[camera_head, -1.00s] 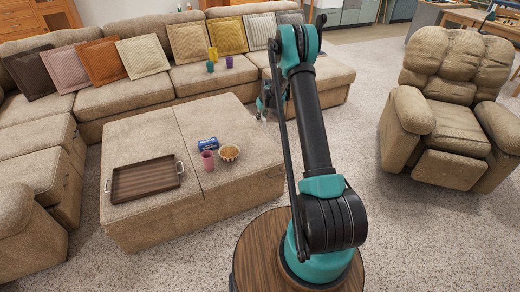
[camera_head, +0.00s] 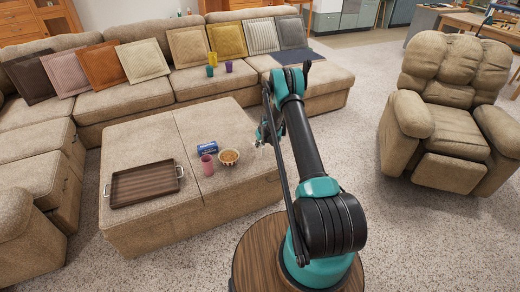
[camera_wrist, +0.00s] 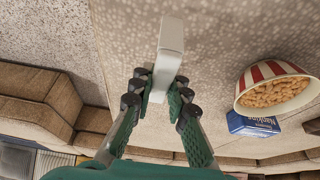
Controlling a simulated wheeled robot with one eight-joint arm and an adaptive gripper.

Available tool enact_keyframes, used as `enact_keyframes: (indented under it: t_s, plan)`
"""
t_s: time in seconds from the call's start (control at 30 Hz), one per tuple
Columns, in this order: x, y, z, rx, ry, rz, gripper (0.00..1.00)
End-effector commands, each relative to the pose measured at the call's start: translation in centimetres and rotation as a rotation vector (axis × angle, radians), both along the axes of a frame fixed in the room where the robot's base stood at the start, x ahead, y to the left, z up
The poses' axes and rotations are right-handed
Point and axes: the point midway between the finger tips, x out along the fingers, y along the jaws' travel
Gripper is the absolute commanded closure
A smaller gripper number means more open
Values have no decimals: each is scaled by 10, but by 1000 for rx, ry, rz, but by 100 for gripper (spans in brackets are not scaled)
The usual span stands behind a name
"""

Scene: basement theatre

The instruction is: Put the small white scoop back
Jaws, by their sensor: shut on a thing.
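The small white scoop (camera_wrist: 170,50) is between my gripper's fingers in the wrist view, its long pale body pointing up the picture. My gripper (camera_wrist: 160,95) is shut on it. In the head view my gripper (camera_head: 262,138) is over the right edge of the beige ottoman (camera_head: 228,195), with a small whitish bit of the scoop at its tip. The red-and-white striped bowl (camera_wrist: 250,82) of brown snacks is to the right of the scoop in the wrist view. In the head view the bowl (camera_head: 229,158) stands on the ottoman, left of my gripper.
A blue napkins box (camera_head: 207,147) and a pink cup (camera_head: 207,164) stand beside the bowl. A brown tray (camera_head: 145,185) lies farther left. Several cups stand on the sectional sofa (camera_head: 130,97) behind. A recliner (camera_head: 450,135) is at right.

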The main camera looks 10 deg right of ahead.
Motion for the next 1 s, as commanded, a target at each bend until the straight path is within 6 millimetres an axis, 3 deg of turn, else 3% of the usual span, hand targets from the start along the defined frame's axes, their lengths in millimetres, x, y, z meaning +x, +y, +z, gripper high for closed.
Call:
enact_keyframes:
  t_s: [0.2, 0.57, 0.6, 0.73, 1.0]
  plan:
    - [0, 0, -27, 0, 0, 0, 100]
    - [0, 0, -31, 0, 0, 0, 100]
    - [0, 0, -30, 0, 0, 0, 80]
    - [0, 0, -30, 0, 0, 0, 64]
    - [0, 0, -30, 0, 0, 0, 64]
